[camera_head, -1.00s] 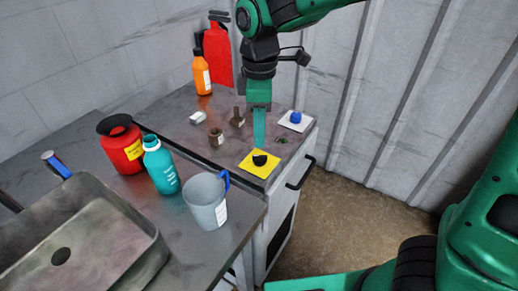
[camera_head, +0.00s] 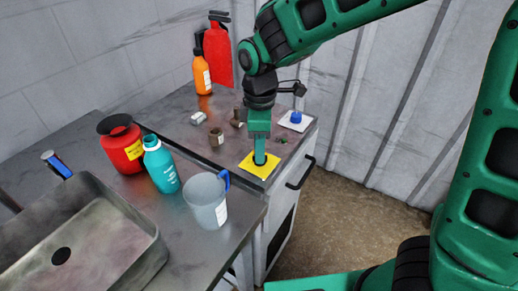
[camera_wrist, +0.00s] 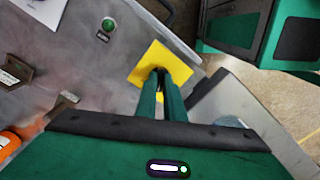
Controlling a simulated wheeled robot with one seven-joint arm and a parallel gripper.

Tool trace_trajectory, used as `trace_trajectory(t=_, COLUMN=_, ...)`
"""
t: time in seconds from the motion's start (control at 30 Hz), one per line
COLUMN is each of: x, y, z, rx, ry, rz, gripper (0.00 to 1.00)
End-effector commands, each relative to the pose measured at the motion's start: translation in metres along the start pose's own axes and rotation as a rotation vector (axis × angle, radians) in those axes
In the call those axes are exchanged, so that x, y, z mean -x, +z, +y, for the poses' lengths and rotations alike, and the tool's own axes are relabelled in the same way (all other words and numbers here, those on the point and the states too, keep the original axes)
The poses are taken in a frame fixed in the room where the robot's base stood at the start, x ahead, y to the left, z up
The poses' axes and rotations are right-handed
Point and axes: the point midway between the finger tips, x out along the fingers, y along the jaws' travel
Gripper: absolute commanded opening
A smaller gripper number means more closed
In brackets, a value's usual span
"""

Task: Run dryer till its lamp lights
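The worktop of a grey metal cabinet, perhaps the dryer, carries a yellow square plate (camera_head: 266,173) with a small black knob or button on it. My gripper (camera_head: 260,161) points straight down with its fingertips at this black control and mostly hides it. In the wrist view, the two green fingers (camera_wrist: 162,74) reach the yellow plate (camera_wrist: 152,58) close together, with something dark between their tips. Whether they grip it or press it is unclear. A small green lamp (camera_wrist: 108,24) with a label beside it sits near the plate; I cannot tell whether it is lit.
A blue knob (camera_head: 296,117) on a white plate stands behind right. Left are a grey cup (camera_head: 204,200), a teal bottle (camera_head: 161,168), a red jar (camera_head: 122,148) and a sink (camera_head: 100,240). Small brown items, an orange bottle (camera_head: 202,77) and a red extinguisher (camera_head: 217,50) stand behind.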

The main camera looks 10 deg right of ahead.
Motion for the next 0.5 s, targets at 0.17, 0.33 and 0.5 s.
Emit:
trace_trajectory(t=0.17, x=0.0006, y=0.0000, z=0.0018, rx=-0.005, ry=0.003, rz=0.002, gripper=0.00)
trace_trajectory(t=0.33, x=0.0008, y=0.0002, z=0.0023, rx=-0.034, ry=0.004, rz=0.002, gripper=0.00)
trace_trajectory(t=0.5, x=0.0011, y=0.0004, z=0.0029, rx=-0.111, ry=0.005, rz=0.003, gripper=0.00)
